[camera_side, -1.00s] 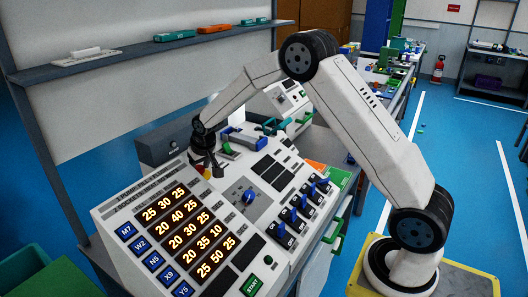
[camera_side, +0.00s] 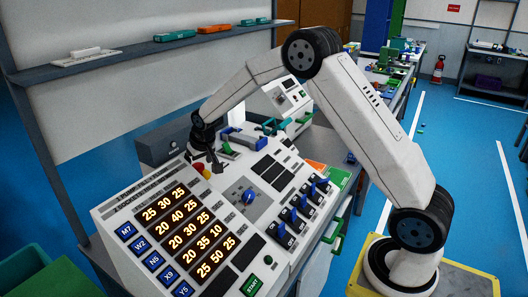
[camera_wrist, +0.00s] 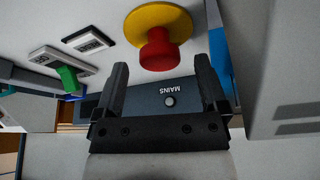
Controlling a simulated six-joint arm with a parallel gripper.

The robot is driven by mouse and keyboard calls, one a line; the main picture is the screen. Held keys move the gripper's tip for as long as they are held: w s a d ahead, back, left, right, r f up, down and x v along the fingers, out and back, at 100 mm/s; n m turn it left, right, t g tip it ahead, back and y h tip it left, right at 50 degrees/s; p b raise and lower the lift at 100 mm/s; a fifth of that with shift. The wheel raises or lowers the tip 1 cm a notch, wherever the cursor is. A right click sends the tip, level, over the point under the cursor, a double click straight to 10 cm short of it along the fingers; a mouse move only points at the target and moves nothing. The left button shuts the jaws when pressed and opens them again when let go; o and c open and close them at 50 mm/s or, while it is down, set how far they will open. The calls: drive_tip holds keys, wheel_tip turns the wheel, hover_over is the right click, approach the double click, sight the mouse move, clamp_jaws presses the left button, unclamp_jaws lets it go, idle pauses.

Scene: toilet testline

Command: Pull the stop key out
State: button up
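The stop key is a red mushroom button on a yellow collar (camera_wrist: 158,48). It also shows in the side view (camera_side: 202,171) at the upper left of the sloped control panel. My gripper (camera_wrist: 161,65) is open and empty. In the wrist view its two dark fingers stand apart, one to each side of the red head, which lies just beyond the fingertips. No contact shows. In the side view my gripper (camera_side: 206,157) is close above the key, and the key is partly beside the fingers.
The panel has a blue knob (camera_side: 249,196), several blue switches and a green START button (camera_side: 251,286). A grey MAINS box (camera_side: 165,143) stands behind the panel. A green lever (camera_wrist: 70,77) sits near the key in the wrist view. A shelf (camera_side: 140,62) runs above.

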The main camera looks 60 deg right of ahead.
idle(0.3)
drive_tip(key=v, duration=0.7)
drive_tip(key=shift+r, duration=0.3)
drive_tip(key=shift+s, duration=0.2)
drive_tip(key=shift+n+g+y, duration=0.4)
drive_tip(key=shift+n+g, duration=0.1)
drive_tip(key=shift+n, duration=0.4)
drive_tip(key=s+a+f, duration=0.1)
drive_tip(key=s, duration=0.3)
drive_tip(key=s+a+f, duration=0.1)
drive_tip(key=s+a, duration=0.1)
drive_tip(key=s, duration=0.3)
drive_tip(key=s+a+f, duration=0.1)
drive_tip(key=s+a, duration=0.1)
drive_tip(key=s, duration=0.3)
drive_tip(key=shift+f, duration=0.15)
drive_tip(key=s+a+f+n, duration=0.1)
drive_tip(key=s+a+f, duration=0.1)
drive_tip(key=s, duration=1)
drive_tip(key=shift+f+g, duration=0.4)
drive_tip(key=shift+f, duration=0.25)
drive_tip(key=shift+s+a, duration=0.1)
